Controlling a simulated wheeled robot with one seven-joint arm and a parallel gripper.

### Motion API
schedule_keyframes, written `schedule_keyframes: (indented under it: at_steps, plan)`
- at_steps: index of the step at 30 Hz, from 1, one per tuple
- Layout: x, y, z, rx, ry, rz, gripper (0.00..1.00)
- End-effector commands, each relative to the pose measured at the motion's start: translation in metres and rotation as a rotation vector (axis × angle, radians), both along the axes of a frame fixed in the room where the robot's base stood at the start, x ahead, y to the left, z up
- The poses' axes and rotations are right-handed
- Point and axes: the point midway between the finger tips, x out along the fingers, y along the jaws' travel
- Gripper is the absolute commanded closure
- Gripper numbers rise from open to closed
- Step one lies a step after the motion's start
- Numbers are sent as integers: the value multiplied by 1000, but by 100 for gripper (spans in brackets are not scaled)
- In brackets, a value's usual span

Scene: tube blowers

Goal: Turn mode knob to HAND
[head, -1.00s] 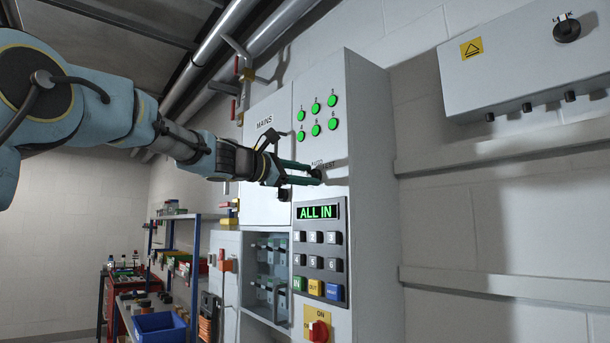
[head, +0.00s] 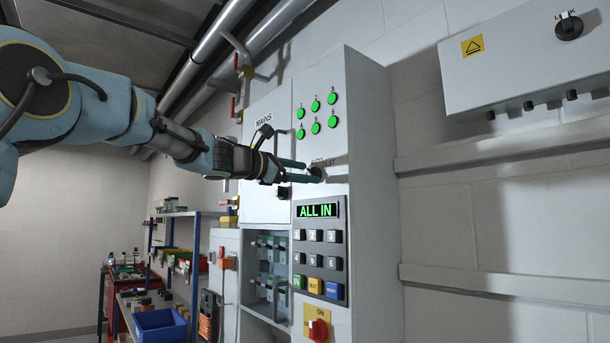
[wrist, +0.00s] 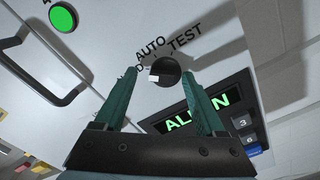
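The mode knob (wrist: 168,70) is round and black with a white mark on its left side, in the wrist view. AUTO is printed above it and TEST to its upper right. The mark lies on the side of that D. My gripper (wrist: 160,73) is open, with one green finger on each side of the knob. A gap shows at the left finger; the right fingertip is close to the knob or touching. In the head view my gripper (head: 309,170) reaches the cabinet front, largely covering the knob.
Below the knob is a keypad panel (head: 321,220) with a green ALL IN display. Green lamps (head: 316,106) sit above. A door handle (wrist: 55,85) is left of the gripper. A red rotary switch (head: 318,330) is lower down. Another wall box (head: 525,60) hangs at right.

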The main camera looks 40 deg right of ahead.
Motion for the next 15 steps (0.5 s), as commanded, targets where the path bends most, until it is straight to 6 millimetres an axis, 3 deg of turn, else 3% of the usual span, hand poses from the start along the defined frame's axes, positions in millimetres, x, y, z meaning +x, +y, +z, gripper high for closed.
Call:
schedule_keyframes:
  at_steps: [3,15]
  plan:
    - [2,1,1,-1,-2,4,29]
    - [-1,0,-2,4,-1,-3,29]
